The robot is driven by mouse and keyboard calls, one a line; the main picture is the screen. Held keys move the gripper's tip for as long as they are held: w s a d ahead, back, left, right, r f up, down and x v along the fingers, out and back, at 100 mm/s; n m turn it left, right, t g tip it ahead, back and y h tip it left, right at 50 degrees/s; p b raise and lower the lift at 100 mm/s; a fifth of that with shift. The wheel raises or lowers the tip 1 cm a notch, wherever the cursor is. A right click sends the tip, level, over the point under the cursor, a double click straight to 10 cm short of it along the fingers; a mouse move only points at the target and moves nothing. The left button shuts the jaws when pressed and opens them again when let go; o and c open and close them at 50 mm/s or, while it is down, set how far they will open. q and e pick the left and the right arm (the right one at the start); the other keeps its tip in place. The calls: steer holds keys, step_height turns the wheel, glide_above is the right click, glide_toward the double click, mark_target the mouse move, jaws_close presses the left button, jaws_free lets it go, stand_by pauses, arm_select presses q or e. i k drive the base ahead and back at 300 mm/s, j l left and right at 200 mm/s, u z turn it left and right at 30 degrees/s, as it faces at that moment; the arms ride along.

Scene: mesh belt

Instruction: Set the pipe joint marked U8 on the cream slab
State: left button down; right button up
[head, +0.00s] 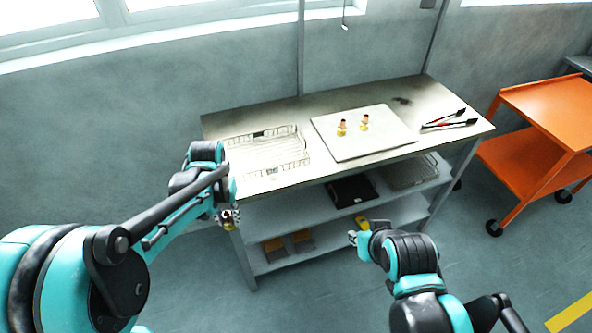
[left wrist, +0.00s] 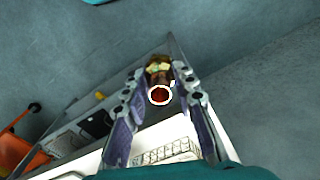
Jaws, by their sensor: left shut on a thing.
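My left gripper (head: 229,216) is shut on a copper and brass-coloured pipe joint (head: 228,224). It holds the joint in front of the table's front left corner, apart from the tabletop. In the left wrist view the pipe joint (left wrist: 159,92) sits between the two fingers, its round open end towards the camera. No mark can be read on it. The cream slab (head: 372,145) lies flat on the table, with two similar pipe joints (head: 342,127) (head: 365,122) standing on it. My right gripper (head: 354,238) is in front of the table, small and partly hidden.
A wire mesh tray (head: 268,153) lies on the left of the table (head: 222,125). Red and black tools (head: 450,124) lie right of the slab. A black bin (head: 352,190) is on the shelf below. An orange cart (head: 550,105) stands at the right.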

mark_target(385, 124)
steer(key=i+l, duration=0.1)
steer(key=l, duration=0.55)
steer(key=i+l, duration=0.1)
steer(key=l, duration=0.5)
steer(key=i+l, duration=0.1)
steer(key=l, duration=0.55)
steer(key=i+l, duration=0.2)
steer(key=l, duration=0.2)
steer(key=i+l, duration=0.15)
steer(key=l, duration=0.2)
steer(key=i+l, duration=0.2)
steer(key=l, duration=0.2)
steer(key=i+l, duration=0.15)
steer(key=l, duration=0.2)
steer(key=i+l, duration=0.2)
steer(key=l, duration=0.2)
steer(key=i, duration=0.45)
steer(key=z, duration=0.05)
